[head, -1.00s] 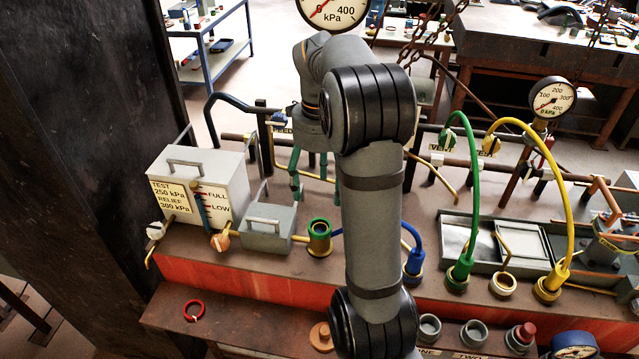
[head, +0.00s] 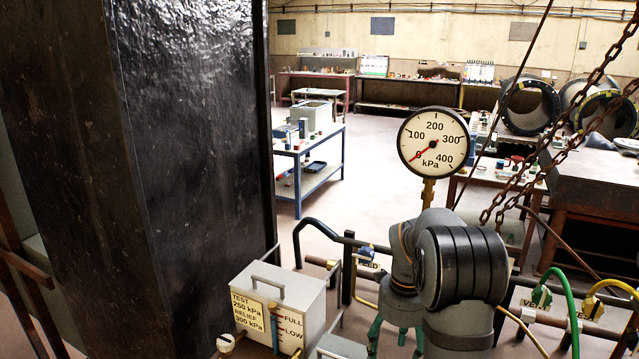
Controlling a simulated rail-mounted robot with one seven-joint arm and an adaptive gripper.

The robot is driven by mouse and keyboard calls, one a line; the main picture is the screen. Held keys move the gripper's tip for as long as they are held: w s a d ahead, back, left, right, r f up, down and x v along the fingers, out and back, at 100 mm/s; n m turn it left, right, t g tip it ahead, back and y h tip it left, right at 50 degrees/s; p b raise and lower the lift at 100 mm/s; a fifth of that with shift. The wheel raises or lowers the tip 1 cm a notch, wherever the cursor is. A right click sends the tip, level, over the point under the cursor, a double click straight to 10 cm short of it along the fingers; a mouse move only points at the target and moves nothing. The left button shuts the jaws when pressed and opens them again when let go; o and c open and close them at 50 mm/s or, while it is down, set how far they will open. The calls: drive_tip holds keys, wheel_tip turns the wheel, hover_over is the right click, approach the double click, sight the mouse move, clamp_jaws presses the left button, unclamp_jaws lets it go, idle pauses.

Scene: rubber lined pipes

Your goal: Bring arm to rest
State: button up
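My arm rises from the lower edge of the head view and bends over at a dark ribbed joint. My gripper (head: 396,345) hangs below the wrist, left of that joint, with its teal fingers pointing down. The fingers look spread apart, and I see nothing held between them. The fingertips are near the lower picture edge and partly hidden by my arm.
A wide dark column (head: 190,180) fills the left. A grey test box (head: 285,300) stands left of my gripper. A large gauge (head: 433,148) reading about 0 kPa stands behind my arm. Green (head: 565,290) and yellow (head: 610,284) hoses arch at right. Chains (head: 560,140) hang at upper right.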

wheel_tip(320, 180, down, 5)
drive_tip(key=shift+r, duration=0.2)
drive_tip(key=shift+r+p, duration=0.4)
drive_tip(key=shift+p, duration=0.15)
drive_tip(key=shift+f, duration=0.15)
